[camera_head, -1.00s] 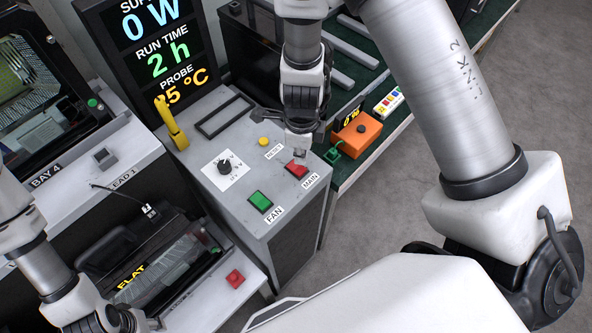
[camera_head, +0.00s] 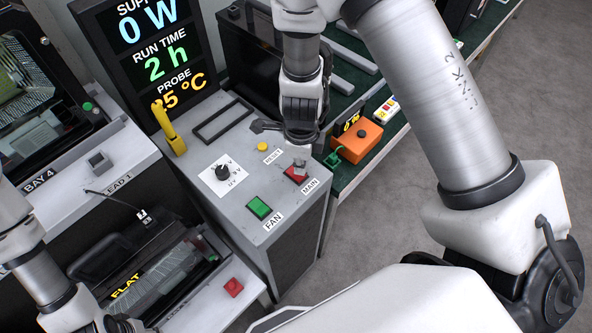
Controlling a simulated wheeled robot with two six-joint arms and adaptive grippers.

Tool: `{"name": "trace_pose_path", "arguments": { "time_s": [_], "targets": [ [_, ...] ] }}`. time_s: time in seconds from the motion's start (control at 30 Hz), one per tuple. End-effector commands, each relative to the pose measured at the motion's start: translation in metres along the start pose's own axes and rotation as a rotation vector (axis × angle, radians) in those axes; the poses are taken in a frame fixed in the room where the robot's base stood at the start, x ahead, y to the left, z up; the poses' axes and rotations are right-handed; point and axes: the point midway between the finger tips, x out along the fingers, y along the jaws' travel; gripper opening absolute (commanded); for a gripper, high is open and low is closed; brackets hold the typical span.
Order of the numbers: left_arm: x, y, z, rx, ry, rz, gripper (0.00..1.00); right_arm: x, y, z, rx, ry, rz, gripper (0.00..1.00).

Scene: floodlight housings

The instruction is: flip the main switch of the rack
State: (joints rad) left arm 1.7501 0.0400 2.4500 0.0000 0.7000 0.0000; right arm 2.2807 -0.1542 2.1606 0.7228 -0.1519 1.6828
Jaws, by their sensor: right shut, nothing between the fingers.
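The rack (camera_head: 200,187) is a grey box with a sloping top panel. Its red main switch (camera_head: 296,174), labelled MAIN, sits at the panel's right edge. My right gripper (camera_head: 300,165) comes down from above and is shut and empty. Its tips are at the far edge of the main switch and partly cover it; I cannot tell whether they touch it. My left gripper (camera_head: 125,325) is at the bottom left, mostly cut off by the frame edge, so its fingers are hidden.
A green FAN switch (camera_head: 259,207), a black dial (camera_head: 222,172) and a yellow RESET button (camera_head: 262,146) are near on the panel. A yellow handle (camera_head: 168,128) stands at its left. An orange box (camera_head: 357,139) is on the green bench to the right.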

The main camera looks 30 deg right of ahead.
Motion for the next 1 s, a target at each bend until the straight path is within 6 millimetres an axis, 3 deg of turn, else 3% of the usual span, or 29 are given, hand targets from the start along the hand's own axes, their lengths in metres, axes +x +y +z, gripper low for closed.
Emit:
{"name": "trace_pose_path", "arguments": {
  "time_s": [1.0],
  "targets": [
    [0.0064, 0.0, 0.0001, 0.0, 0.0, 0.0, 0.44, 0.0074, 0.0, 0.0, 0.001, 0.0, 0.0, 0.0]
  ]
}}
